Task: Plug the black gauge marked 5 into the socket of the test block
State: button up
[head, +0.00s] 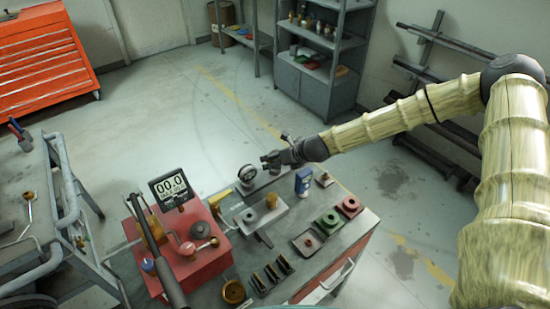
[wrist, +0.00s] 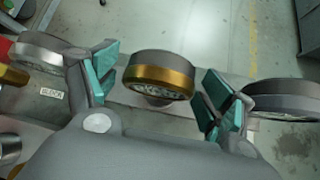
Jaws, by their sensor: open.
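My gripper (head: 270,160) is open above the far edge of the bench. In the wrist view its teal-padded fingers (wrist: 158,88) stand on either side of a gauge with a brass-coloured band (wrist: 160,75), with gaps visible at both sides. A dark-rimmed gauge (wrist: 290,98) is outside the right finger, and a silver-rimmed gauge (wrist: 40,52) is outside the left. No dial number is legible. A pale grey block (head: 285,212), apparently the test block, lies nearer; I cannot make out its socket clearly.
A red box (head: 205,262) with a digital display (head: 171,187) reading 00.0 stands on the bench's left. A label reads BLOCK (wrist: 52,93).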

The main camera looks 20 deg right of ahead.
jog(key=shift+w+a+f, duration=0.1)
jog(key=shift+w+f, duration=0.05)
jog(key=c, duration=1.2)
jog(key=shift+c, duration=0.2)
